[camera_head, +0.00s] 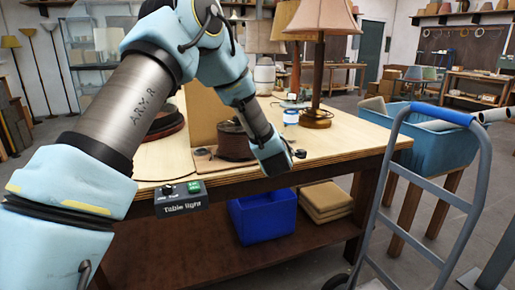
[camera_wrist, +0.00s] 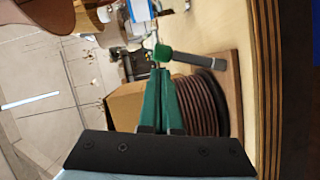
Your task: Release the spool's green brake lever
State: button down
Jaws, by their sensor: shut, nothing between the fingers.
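The spool (camera_wrist: 200,105), wound with dark brown cable, stands on a wooden base in the wrist view. It also shows in the head view (camera_head: 235,143), partly behind my arm. The brake lever (camera_wrist: 195,60) is a grey rod with a green knob (camera_wrist: 163,52) at its left end, above the spool in the wrist view. My gripper (camera_wrist: 162,72) is shut and empty. Its green fingers point at the knob, with their tips just below it in the picture. I cannot tell whether they touch it. The fingertips are not clear in the head view.
The workbench (camera_head: 345,145) carries a table lamp (camera_head: 318,60) and a blue-and-white reel (camera_head: 291,117). A cardboard box (camera_wrist: 125,105) stands beside the spool. A "Table light" switch box (camera_head: 181,199) hangs at the bench's front edge. A hand truck (camera_head: 436,200) stands right.

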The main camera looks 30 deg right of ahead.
jog(key=shift+d+b, duration=0.5)
jog(key=shift+d, duration=0.1)
dwell(0.4)
